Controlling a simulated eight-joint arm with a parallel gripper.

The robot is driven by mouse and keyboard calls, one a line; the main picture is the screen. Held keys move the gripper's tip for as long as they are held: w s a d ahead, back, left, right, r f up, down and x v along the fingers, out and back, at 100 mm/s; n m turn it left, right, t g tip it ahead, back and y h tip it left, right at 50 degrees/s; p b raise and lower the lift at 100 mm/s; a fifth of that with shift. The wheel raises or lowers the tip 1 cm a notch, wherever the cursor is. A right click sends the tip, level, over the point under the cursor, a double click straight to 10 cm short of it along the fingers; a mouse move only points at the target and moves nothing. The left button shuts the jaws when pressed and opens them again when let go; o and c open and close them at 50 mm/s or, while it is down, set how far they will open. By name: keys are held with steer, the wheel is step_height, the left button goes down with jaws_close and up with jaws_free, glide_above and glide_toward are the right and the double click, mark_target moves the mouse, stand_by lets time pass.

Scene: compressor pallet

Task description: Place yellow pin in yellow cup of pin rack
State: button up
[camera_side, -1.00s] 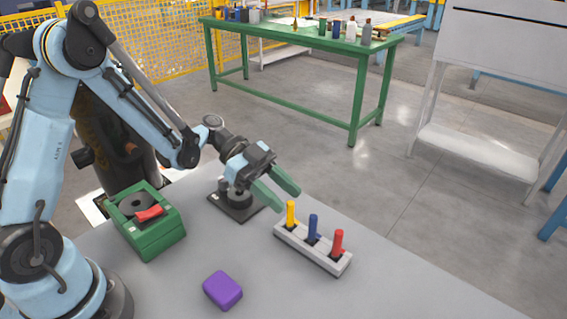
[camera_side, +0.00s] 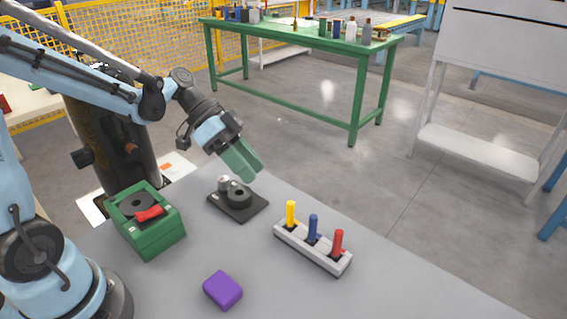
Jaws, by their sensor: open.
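The yellow pin (camera_side: 291,213) stands upright at the left end of the light grey pin rack (camera_side: 311,255). A blue pin (camera_side: 313,228) stands in the middle of the rack and a red pin (camera_side: 337,242) at its right end. The cups under the pins are mostly hidden. My gripper (camera_side: 250,171) has green fingers and is open and empty. It is up and to the left of the rack, apart from the yellow pin, above the far side of a black base.
The black base (camera_side: 250,210) with a round knob lies left of the rack. A green box (camera_side: 160,238) with a red piece on top stands further left. A purple block (camera_side: 222,290) lies in front. The grey table (camera_side: 400,295) is clear right of the rack.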

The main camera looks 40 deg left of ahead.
steer(key=s+a+r+n+t+y, duration=0.1)
steer(key=s+a+n+t+y, duration=0.3)
steer(key=n+y, duration=0.5)
steer(key=shift+s+r+n+t, duration=0.3)
steer(key=shift+s+n+t, duration=0.4)
steer(key=shift+s, duration=0.5)
